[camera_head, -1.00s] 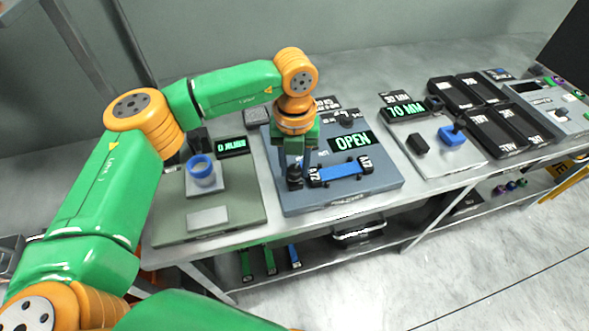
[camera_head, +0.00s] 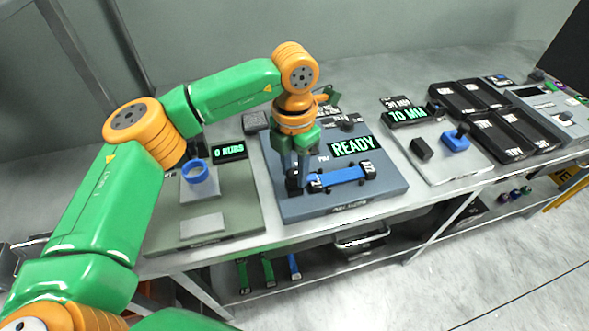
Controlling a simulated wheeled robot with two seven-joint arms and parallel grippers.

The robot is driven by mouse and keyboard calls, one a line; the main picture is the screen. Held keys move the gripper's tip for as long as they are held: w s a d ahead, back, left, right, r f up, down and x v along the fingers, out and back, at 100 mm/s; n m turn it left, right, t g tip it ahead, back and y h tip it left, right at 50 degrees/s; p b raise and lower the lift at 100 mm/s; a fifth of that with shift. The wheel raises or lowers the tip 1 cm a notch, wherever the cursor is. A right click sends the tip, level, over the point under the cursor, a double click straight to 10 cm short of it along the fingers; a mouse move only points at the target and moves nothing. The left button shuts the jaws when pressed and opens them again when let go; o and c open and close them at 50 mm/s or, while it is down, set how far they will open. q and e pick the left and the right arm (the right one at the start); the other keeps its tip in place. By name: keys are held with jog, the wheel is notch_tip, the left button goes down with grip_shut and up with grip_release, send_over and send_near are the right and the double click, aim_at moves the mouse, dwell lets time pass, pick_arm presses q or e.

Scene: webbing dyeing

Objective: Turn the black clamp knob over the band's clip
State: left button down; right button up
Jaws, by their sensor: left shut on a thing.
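The blue band (camera_head: 342,176) lies across the grey-blue clamp fixture (camera_head: 345,206), with a dark clip at each end. The black clamp knob (camera_head: 294,182) stands at the band's left end and is partly covered by my fingers. My left gripper (camera_head: 295,176) points down from above and is shut on the knob. The fixture's display (camera_head: 352,146) reads READY in green. My right gripper is out of view.
A green-grey station with a blue ring (camera_head: 195,171) and a display reading 0 RUBS stands to the left. A pale board with a blue block (camera_head: 455,141) and black trays (camera_head: 497,133) lie to the right. Coloured bands hang below the table.

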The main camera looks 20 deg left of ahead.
aim_at(294, 174)
pick_arm(q)
jog(key=shift+r+m, duration=0.1)
jog(key=shift+m, duration=0.2)
dwell(0.4)
jog(key=c, duration=0.5)
grip_release()
notch_tip(294, 174, up, 7)
jog(key=shift+r+b, duration=0.1)
jog(key=shift+b, duration=0.3)
